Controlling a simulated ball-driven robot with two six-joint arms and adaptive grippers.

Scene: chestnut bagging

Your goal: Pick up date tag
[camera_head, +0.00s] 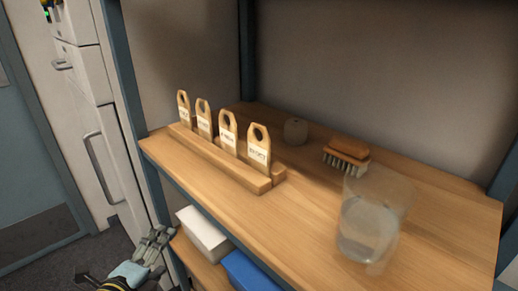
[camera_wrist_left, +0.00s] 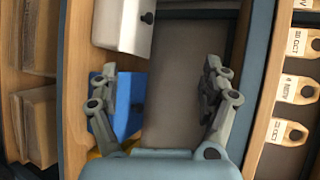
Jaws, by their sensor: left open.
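Several wooden date tags stand upright in a row in a slotted wooden rack (camera_head: 216,159) on the shelf in the head view. Each tag has a round hole near its top and a white printed label. The nearest tag (camera_head: 259,146) stands at the rack's right end. In the left wrist view, tags including one reading 4 NOV (camera_wrist_left: 300,90) show along the right edge. My left gripper (camera_head: 155,245) is low at the left, below the shelf top and apart from the tags. In the wrist view its fingers (camera_wrist_left: 160,70) are spread and empty. My right gripper is not in view.
The shelf top (camera_head: 300,195) also holds a ball of twine (camera_head: 295,131), a wooden brush (camera_head: 347,154) and a clear container (camera_head: 369,222). A white box (camera_head: 203,234) and a blue box (camera_head: 247,272) are on the level below. A blue-grey post (camera_head: 122,65) stands left of the rack.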

